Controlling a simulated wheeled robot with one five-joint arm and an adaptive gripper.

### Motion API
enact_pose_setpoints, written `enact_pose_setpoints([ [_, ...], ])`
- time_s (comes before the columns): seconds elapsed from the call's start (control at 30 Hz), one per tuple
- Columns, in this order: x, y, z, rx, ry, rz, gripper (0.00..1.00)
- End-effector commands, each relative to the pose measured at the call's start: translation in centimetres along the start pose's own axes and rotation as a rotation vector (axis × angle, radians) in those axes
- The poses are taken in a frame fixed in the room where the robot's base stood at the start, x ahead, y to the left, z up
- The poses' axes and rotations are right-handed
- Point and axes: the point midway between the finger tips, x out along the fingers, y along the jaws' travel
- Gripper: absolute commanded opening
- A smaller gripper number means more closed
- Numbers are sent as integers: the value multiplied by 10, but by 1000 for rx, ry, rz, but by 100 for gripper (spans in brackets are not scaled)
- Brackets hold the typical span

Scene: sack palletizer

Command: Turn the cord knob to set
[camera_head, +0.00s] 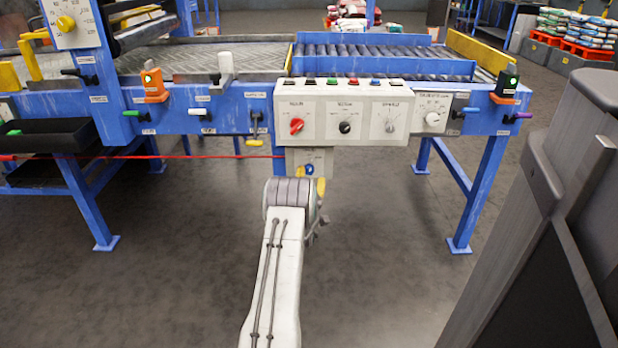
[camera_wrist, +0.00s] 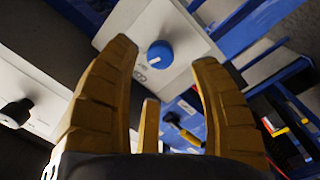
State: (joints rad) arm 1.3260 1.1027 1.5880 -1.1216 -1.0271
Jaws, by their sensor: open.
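A blue round knob (camera_wrist: 160,54) sits on a pale box (camera_wrist: 178,20) in the wrist view. The box (camera_head: 296,158) hangs under the main control panel in the head view, where the red cord meets it, and the blue knob (camera_head: 308,169) shows there just above my arm. A small white mark shows on the knob; the print beside it is too small to read. My gripper (camera_wrist: 163,52) is open, its yellow fingers on either side of the knob in the picture and apparently short of it. In the head view my arm hides most of the gripper.
The control panel (camera_head: 342,112) carries a red knob (camera_head: 296,126), a black knob (camera_head: 345,127) and a grey knob (camera_head: 390,125). A red cord (camera_head: 180,156) runs left from the box. Blue frame legs (camera_head: 475,210) stand at the right. The floor in front is clear.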

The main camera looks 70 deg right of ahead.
Motion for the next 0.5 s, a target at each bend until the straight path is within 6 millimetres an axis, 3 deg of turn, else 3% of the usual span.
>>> enact_pose_setpoints([
  [0.5, 45, -2, 0, 1, 1, -1, 57],
])
